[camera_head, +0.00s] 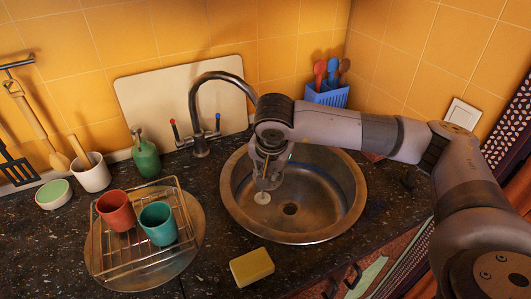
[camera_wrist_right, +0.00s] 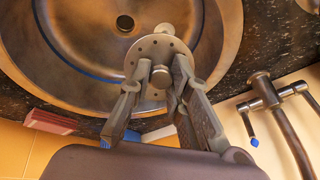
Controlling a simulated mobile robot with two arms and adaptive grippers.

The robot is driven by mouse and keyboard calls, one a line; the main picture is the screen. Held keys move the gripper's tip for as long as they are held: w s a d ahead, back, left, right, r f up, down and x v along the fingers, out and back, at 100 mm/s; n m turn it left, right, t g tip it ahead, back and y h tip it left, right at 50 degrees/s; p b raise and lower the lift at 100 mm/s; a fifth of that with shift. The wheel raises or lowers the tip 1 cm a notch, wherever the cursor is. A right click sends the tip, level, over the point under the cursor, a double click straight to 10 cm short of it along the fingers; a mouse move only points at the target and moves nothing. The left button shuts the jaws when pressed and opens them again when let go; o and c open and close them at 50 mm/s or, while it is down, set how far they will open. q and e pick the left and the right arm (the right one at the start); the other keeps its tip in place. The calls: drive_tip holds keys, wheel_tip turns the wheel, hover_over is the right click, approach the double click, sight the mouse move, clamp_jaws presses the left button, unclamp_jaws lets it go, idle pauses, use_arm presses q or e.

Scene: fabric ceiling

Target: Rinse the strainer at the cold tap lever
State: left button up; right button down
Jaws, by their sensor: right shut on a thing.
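The strainer, a small metal disc with holes and a knob, shows in the right wrist view (camera_wrist_right: 158,48) and as a pale disc in the head view (camera_head: 262,198). My right gripper (camera_head: 265,180) is shut on its knob and holds it over the left part of the round metal sink (camera_head: 342,215). Its fingers also show in the wrist view (camera_wrist_right: 155,85). The tap (camera_head: 200,140) stands behind the sink; my arm hides its spout end. The blue-tipped cold lever (camera_head: 217,124) is on its right, the red-tipped lever (camera_head: 175,131) on its left. My left gripper is out of view.
A wire rack (camera_head: 140,262) with a red cup (camera_head: 116,210) and a teal cup (camera_head: 158,223) stands left of the sink. A yellow sponge (camera_head: 251,267) lies in front. A green bottle (camera_head: 145,157) and a blue utensil holder (camera_head: 328,96) stand behind.

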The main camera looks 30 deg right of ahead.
drive_tip(key=shift+s+a+r+p, duration=0.25)
drive_tip(key=shift+s+a+r, duration=0.3)
drive_tip(key=shift+s+r, duration=0.35)
drive_tip(key=shift+s+a+r+p, duration=0.2)
drive_tip(key=shift+s+a+r, duration=0.35)
drive_tip(key=shift+s+r, duration=0.3)
drive_tip(key=shift+f, duration=0.1)
